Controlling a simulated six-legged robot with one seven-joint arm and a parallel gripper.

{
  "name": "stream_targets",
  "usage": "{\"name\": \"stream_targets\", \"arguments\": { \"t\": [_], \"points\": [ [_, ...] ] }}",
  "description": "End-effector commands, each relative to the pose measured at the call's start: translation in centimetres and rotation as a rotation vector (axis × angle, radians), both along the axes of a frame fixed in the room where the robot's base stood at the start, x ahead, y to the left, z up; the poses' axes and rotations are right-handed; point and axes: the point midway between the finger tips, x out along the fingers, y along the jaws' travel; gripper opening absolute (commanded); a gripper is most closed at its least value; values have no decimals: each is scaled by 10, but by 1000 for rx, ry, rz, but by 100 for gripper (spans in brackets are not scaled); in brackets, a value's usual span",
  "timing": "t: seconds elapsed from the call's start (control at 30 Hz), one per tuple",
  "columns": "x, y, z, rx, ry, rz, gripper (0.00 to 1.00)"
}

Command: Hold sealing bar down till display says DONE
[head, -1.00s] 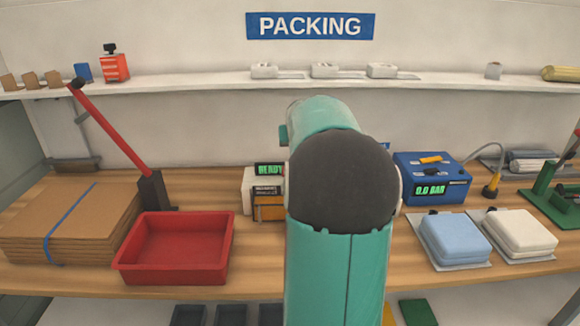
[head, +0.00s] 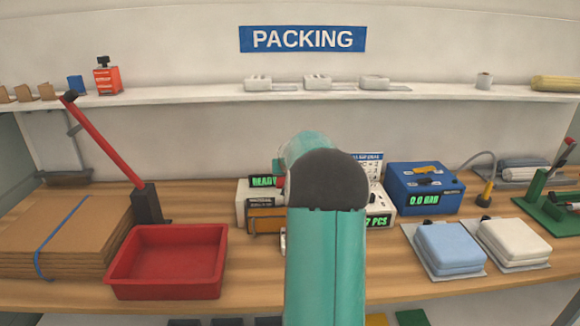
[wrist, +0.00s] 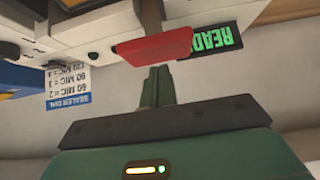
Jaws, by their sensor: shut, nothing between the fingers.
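The sealer (head: 242,204) is a white machine on the bench, partly hidden behind my arm. Its display (head: 264,182) reads READY in green; the same display (wrist: 212,40) shows upside down in the wrist view. A red bar-like handle (wrist: 152,44), apparently of the sealing bar, is in the upper middle of the wrist view. My gripper (wrist: 158,72) is shut and empty, its fingertips just below the red handle in that picture. I cannot tell whether they touch it. In the head view my arm hides the gripper and the handle.
A dial card (wrist: 68,88) hangs beside the sealer. A red tray (head: 170,262), flat cardboard (head: 60,235) and a red-handled lever tool (head: 105,138) are at left. A blue gauge box (head: 425,190) and packs (head: 450,248) are at right. A shelf (head: 200,97) runs behind.

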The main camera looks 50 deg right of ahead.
Motion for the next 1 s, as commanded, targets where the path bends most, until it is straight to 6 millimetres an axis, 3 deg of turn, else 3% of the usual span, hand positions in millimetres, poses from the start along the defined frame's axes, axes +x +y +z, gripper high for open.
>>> {"name": "stream_targets", "arguments": {
  "t": [0.13, 0.47, 0.73, 1.0],
  "points": [
    [0, 0, -10, 1, 1, 0, 0],
    [-1, 0, -11, 0, 0, 0, 0],
    [-1, 1, -45, 3, 4, 1, 0],
    [-1, 1, -50, 5, 5, -1, 0]
  ]
}}
